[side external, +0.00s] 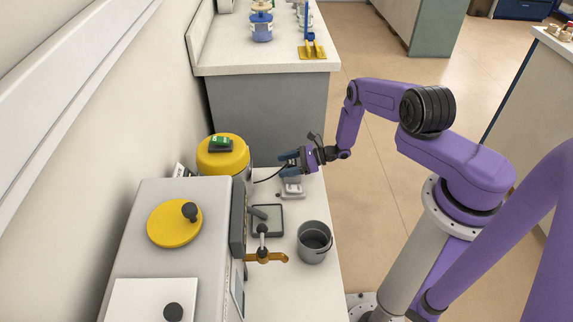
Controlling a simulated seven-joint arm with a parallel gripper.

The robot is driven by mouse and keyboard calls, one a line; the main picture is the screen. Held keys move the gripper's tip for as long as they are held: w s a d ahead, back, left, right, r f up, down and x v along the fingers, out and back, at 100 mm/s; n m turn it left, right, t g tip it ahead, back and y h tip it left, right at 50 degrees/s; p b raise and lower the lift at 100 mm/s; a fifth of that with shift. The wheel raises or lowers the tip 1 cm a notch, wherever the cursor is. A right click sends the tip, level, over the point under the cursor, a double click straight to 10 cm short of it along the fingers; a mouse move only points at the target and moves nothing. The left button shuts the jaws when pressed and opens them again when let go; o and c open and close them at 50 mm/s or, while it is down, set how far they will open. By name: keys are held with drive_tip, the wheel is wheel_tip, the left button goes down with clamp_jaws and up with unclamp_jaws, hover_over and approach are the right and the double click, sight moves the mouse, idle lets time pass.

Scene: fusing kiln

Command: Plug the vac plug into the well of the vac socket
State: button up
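My gripper (289,163) is at the middle of the side external view, pointing left above the white worktop. Its blue-grey fingers show, but at this size I cannot tell whether they are apart or closed on something. A thin black cable (264,179) runs from the fingers down to the left. The vac plug cannot be made out; a plug at the cable's end between the fingers would be hidden. A small pale grey fitting (292,189) sits on the worktop just below the gripper. I cannot tell whether it is the vac socket, and no well is discernible.
The front worktop (300,292) is clear.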

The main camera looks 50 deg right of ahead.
drive_tip(key=v, duration=1.7)
drive_tip(key=shift+s+d+r, duration=0.1)
drive_tip(key=shift+s+r, duration=0.05)
